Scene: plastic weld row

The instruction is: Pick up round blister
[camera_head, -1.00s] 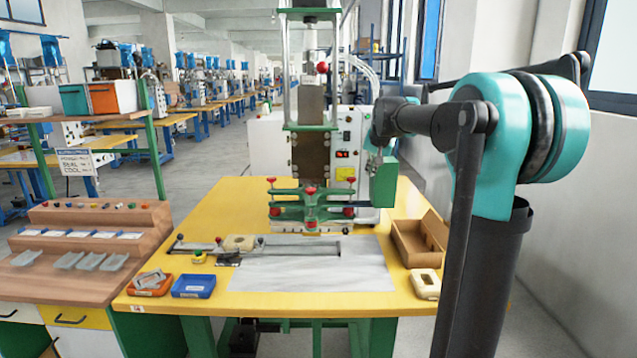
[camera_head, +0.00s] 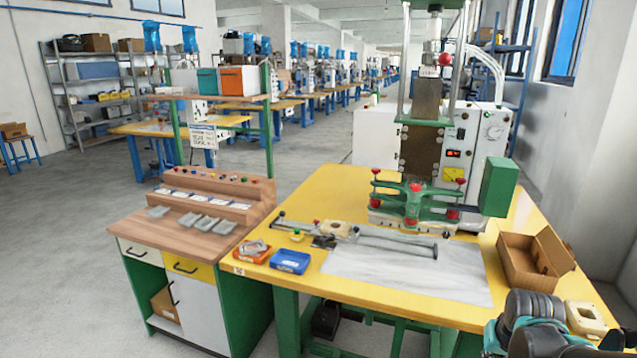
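I cannot make out for certain which piece is the round blister. Several shallow grey pieces lie on the wooden bench top at left, one (camera_head: 158,211) apart on the left and the others in a row to its right, such as this one (camera_head: 206,223). Pale grey pieces (camera_head: 256,246) also rest in the orange tray (camera_head: 243,257) on the yellow table. Their shapes are too small to tell as round. My gripper is not in view; only a teal and dark part of my arm shows at the lower right.
The yellow table (camera_head: 316,188) carries a green-framed press (camera_head: 413,202), a blue tray (camera_head: 290,262), a slide rail with a cream fixture (camera_head: 337,229), an open cardboard box (camera_head: 520,280) and a cream block (camera_head: 585,318). The wooden bench (camera_head: 150,232) stands left.

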